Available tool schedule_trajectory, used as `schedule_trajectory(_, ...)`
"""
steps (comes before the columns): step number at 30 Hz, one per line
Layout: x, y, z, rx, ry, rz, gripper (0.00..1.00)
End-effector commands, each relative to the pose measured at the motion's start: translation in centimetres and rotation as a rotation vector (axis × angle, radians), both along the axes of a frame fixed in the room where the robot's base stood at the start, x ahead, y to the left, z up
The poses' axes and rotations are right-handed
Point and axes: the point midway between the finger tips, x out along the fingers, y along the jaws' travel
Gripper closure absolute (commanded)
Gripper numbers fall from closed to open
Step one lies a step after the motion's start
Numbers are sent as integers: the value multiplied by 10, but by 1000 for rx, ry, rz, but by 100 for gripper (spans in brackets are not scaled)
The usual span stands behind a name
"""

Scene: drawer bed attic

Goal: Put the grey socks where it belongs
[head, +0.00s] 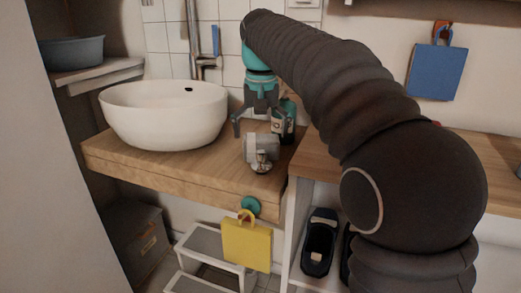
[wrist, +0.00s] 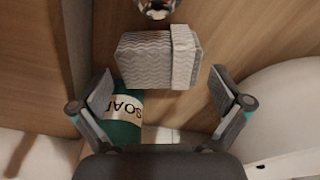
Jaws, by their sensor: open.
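The grey socks (head: 259,147) are a folded bundle on the wooden washbasin counter (head: 190,162), near its front right. In the wrist view the socks (wrist: 152,62) show a zigzag pattern and a paler band, just beyond the fingertips. My gripper (head: 257,124) points down over the counter behind the socks. In the wrist view my gripper (wrist: 162,90) has its fingers spread wide with nothing held between them.
A teal soap bottle (wrist: 124,116) stands close by my left finger in the wrist view. A small shiny object (wrist: 155,8) is beside the socks. The white basin (head: 165,115) fills the counter's left. A yellow bag (head: 247,246) hangs below; a blue bag (head: 435,72) hangs at right.

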Motion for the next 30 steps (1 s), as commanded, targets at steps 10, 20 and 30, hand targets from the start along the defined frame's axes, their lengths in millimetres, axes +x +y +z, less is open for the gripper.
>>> schedule_trajectory(10,4,1,-38,0,2,0,0)
schedule_trajectory(20,4,1,-38,0,1,0,28)
schedule_trajectory(30,4,1,-37,0,1,0,50)
